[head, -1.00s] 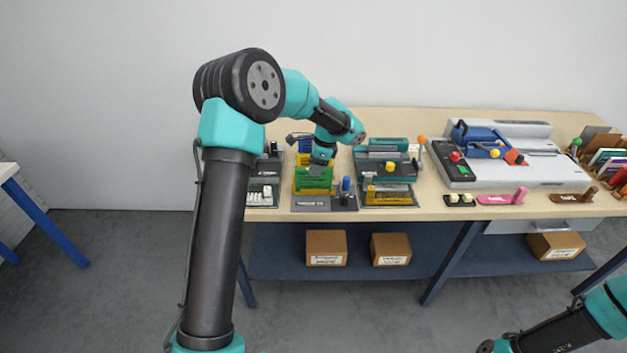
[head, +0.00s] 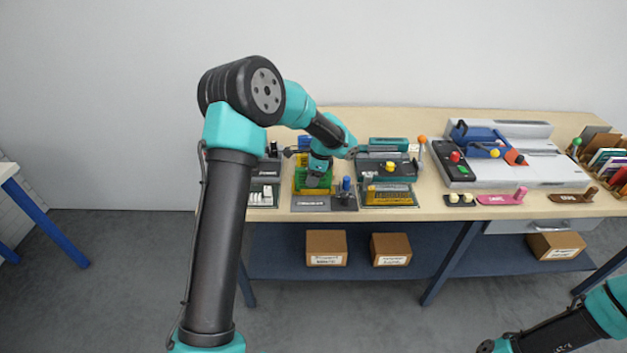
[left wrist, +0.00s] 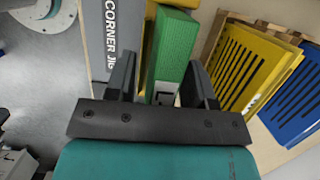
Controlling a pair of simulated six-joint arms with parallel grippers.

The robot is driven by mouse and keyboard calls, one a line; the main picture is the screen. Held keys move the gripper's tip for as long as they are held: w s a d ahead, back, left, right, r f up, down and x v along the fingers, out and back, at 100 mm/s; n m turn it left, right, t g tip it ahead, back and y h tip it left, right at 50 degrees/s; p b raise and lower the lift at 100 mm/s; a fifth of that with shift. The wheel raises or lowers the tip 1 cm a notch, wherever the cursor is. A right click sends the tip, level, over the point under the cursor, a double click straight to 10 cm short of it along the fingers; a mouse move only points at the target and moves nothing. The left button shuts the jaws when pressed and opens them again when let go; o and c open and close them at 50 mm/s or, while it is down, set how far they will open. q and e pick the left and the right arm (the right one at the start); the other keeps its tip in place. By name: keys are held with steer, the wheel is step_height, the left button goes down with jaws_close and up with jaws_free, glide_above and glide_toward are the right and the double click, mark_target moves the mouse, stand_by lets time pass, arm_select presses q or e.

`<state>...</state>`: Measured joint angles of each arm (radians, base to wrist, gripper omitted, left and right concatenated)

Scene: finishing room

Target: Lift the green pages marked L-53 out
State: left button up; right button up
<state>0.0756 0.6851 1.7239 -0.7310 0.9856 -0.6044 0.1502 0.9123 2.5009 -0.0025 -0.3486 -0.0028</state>
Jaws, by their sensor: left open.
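The green pages (left wrist: 175,45) form a thick block standing in a yellow holder (left wrist: 150,25) by the grey plate lettered CORNER JIG (left wrist: 108,40), in the left wrist view. In the head view the green pages (head: 329,181) show partly behind my left gripper (head: 316,182). My left gripper (left wrist: 161,62) is open, its two dark fingers either side of the near end of the green block. A clear gap shows at the left finger; I cannot tell whether the right one touches. No L-53 mark is readable. My right gripper is out of view; only part of that arm shows.
A blue peg (head: 346,185) is close beside the jig. A teal and dark machine (head: 388,165) stands to the right, with a large pale machine (head: 520,165) beyond.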

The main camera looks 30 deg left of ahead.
arm_select(q)
steer(key=shift+f, duration=0.1)
jaws_close()
stand_by(0.3)
steer(key=shift+r, duration=2)
steer(key=s+d+r, duration=0.1)
steer(key=s+d, duration=0.7)
steer(key=s, duration=0.5)
steer(key=shift+s+d, duration=0.15)
steer(key=shift+s, duration=0.15)
steer(key=shift+r, duration=0.1)
